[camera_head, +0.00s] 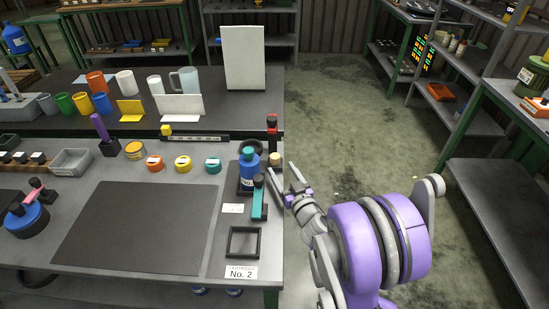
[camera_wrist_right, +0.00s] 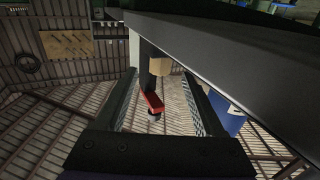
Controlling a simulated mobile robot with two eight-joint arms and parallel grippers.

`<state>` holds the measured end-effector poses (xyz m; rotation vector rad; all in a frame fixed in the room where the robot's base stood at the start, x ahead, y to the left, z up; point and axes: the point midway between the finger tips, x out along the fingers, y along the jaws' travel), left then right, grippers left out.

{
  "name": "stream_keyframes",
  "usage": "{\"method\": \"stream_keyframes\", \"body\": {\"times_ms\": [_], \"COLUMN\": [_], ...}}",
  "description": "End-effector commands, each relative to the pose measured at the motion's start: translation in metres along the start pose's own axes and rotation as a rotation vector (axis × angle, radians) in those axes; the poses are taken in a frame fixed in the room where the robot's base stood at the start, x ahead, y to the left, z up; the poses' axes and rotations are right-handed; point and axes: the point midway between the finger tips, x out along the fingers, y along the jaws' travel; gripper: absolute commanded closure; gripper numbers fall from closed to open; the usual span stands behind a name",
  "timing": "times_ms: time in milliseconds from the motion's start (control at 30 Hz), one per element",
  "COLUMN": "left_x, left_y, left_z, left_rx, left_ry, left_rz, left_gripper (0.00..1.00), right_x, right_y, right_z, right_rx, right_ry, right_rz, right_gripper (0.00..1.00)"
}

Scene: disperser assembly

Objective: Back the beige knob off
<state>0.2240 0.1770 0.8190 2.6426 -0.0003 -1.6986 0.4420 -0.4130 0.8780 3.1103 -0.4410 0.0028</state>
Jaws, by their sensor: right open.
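In the right wrist view the beige knob (camera_wrist_right: 161,66) shows beside a dark post, with a red piece (camera_wrist_right: 152,101) close by. My right gripper (camera_head: 281,167) is open and empty at the table's right edge, its fingers pointing toward the knob. In the right wrist view the knob appears between the finger lines, beyond the tips; I see no contact. My left gripper is not in view.
A blue bottle (camera_head: 249,170) and a teal-handled part (camera_head: 259,198) stand just left of my right gripper. A black square frame (camera_head: 243,242) lies nearer the front. The dark mat (camera_head: 135,228) is bare. Open floor (camera_head: 345,120) lies right of the table.

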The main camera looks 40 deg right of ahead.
Motion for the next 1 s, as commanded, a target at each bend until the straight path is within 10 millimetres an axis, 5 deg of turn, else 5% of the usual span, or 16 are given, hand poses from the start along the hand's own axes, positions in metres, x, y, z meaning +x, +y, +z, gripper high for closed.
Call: {"method": "stream_keyframes", "body": {"times_ms": [333, 733, 1000], "left_x": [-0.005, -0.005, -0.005], "left_y": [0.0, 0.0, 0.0], "left_z": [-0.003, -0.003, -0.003], "left_rx": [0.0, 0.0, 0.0], "left_ry": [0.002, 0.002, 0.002], "left_rz": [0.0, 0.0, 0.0], "left_gripper": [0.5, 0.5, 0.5], "right_x": [0.056, 0.064, 0.064], "right_y": [0.0, 0.0, 0.0], "right_z": [0.0, 0.0, 0.0], "right_rx": [0.0, 0.0, 0.0], "right_ry": [0.0, 0.0, 0.0], "right_rz": [0.0, 0.001, 0.001], "right_gripper": [0.3, 0.3, 0.76]}}
